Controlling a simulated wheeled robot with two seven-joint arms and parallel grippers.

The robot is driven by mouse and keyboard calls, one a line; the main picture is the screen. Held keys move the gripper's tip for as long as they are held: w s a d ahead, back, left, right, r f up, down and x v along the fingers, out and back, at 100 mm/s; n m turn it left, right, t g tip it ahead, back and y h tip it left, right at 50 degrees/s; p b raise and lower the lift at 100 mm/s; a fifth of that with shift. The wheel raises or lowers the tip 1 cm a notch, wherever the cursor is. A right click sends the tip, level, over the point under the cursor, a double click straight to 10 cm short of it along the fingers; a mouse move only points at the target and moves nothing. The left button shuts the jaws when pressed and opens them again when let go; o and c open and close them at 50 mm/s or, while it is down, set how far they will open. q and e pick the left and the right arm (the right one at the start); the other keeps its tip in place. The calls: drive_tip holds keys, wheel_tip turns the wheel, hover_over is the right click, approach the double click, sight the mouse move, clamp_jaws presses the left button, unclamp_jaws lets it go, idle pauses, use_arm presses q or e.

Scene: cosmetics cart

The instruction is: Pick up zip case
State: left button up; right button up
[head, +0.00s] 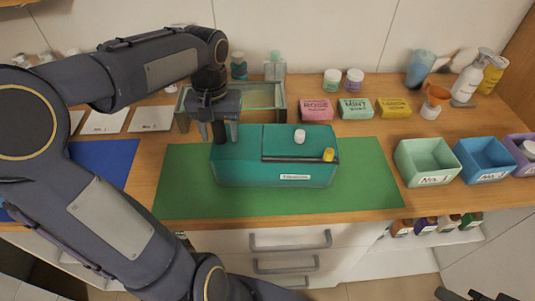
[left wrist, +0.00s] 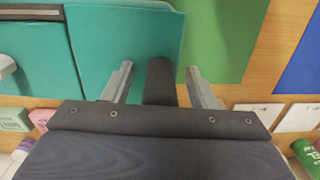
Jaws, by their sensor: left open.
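The zip case (head: 240,170) is a teal box-shaped pouch with a dark zip strip and a small label on its front. It lies on the green mat (head: 370,170) in the head view, with a white knob and a yellow knob on top. My left gripper (head: 219,138) is open at the case's left end. In the left wrist view the case (left wrist: 105,40) fills the upper left. There one finger of my left gripper (left wrist: 160,88) overlaps the case and the other is past its edge; contact is unclear. My right gripper (head: 472,294) shows only partly at the bottom right.
A glass-sided box (head: 265,97) stands just behind the case. Green (head: 427,163) and blue (head: 484,160) bins stand right of the mat. A blue mat (head: 105,160) lies left.

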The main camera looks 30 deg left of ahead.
use_arm(q)
clamp_jaws()
idle(0.3)
idle(1.1)
